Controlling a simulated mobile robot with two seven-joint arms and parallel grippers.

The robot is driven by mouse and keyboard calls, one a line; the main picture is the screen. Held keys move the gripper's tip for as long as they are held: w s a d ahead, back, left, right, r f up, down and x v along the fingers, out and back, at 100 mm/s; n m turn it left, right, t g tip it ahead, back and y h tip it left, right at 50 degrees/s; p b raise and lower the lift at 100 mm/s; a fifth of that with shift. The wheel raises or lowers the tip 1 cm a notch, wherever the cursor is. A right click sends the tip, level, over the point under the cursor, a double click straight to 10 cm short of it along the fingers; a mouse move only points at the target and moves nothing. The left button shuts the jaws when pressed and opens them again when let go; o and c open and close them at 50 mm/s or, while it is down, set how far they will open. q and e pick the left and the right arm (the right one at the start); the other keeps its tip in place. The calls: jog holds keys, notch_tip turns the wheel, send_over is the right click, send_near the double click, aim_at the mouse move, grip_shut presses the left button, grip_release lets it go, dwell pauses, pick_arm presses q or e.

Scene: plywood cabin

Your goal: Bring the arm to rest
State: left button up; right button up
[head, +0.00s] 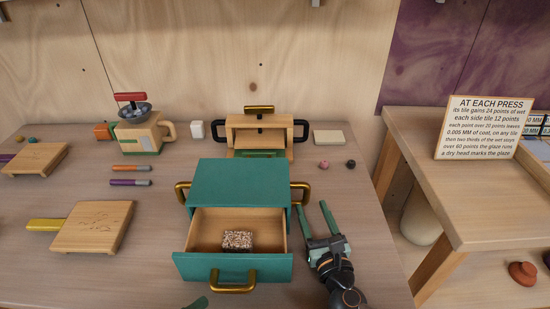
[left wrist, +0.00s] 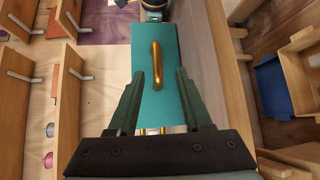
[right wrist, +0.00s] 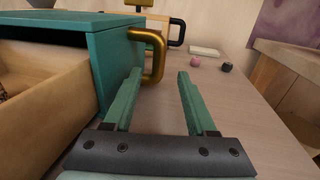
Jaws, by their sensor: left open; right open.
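My right gripper (head: 309,205) is open and empty over the table, just right of the teal cabinet (head: 240,178). In the right wrist view its open fingers (right wrist: 159,72) point past the cabinet's gold side handle (right wrist: 156,55); nothing is between them. The cabinet's drawer (head: 222,262) is pulled out, with a speckled block (head: 237,240) inside. My left gripper (left wrist: 159,74) is open, facing the teal drawer front (left wrist: 142,50). The drawer's gold handle (left wrist: 156,72) appears between its fingers; I cannot tell how far off. In the head view only a green tip of it shows at the bottom edge.
Behind the cabinet stands a wooden box with black handles (head: 301,130). Cutting boards (head: 95,226) and a wooden jug-like device (head: 140,137) are at left. Pink and black balls (head: 323,164) lie at right. A second table (head: 460,190) with a sign (head: 485,127) stands farther right, across a gap.

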pick_arm(q)
jog(key=shift+d+r, duration=0.1)
jog(key=shift+r, duration=0.3)
pick_arm(e)
jog(key=w, duration=0.2)
jog(key=w+a, duration=0.1)
jog(key=w, duration=0.4)
jog(key=shift+w+a+r, duration=0.1)
jog(key=shift+w+a, duration=0.1)
jog(key=shift+a, duration=0.1)
jog(key=shift+w, duration=0.2)
pick_arm(q)
jog(key=shift+x, duration=1.2)
pick_arm(e)
jog(key=shift+s, duration=0.1)
